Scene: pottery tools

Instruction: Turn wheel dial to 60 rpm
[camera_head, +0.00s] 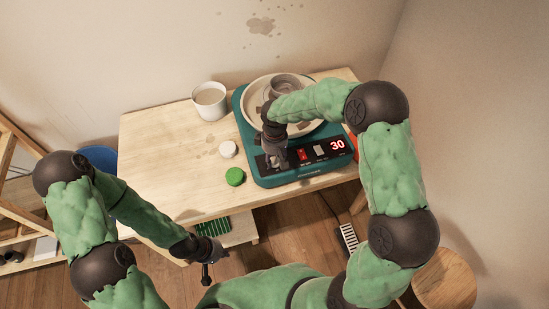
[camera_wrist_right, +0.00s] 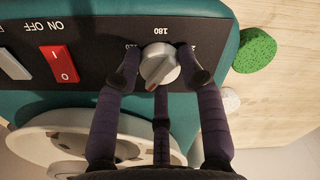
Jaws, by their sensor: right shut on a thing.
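The pottery wheel (camera_head: 246,122) is a teal machine with a round pale wheel head, standing on the wooden table. Its red display (camera_head: 337,145) reads 30. The speed dial (camera_wrist_right: 158,62) is a grey knob on the black panel, with a red mark pointing to the lower left in the right wrist view and "180" printed above it. My right gripper (camera_wrist_right: 160,78) is shut on the dial, a finger on either side; in the head view it covers the dial. My left gripper (camera_head: 207,272) hangs in front of the table, apart from everything; its jaws are too small to judge.
A red power switch (camera_wrist_right: 60,62) sits beside the dial. A green sponge (camera_head: 235,177) and a white round piece (camera_head: 228,149) lie left of the wheel. A white cup (camera_head: 210,101) stands at the back. A clay pot (camera_head: 285,84) is on the wheel head. The table's front left is clear.

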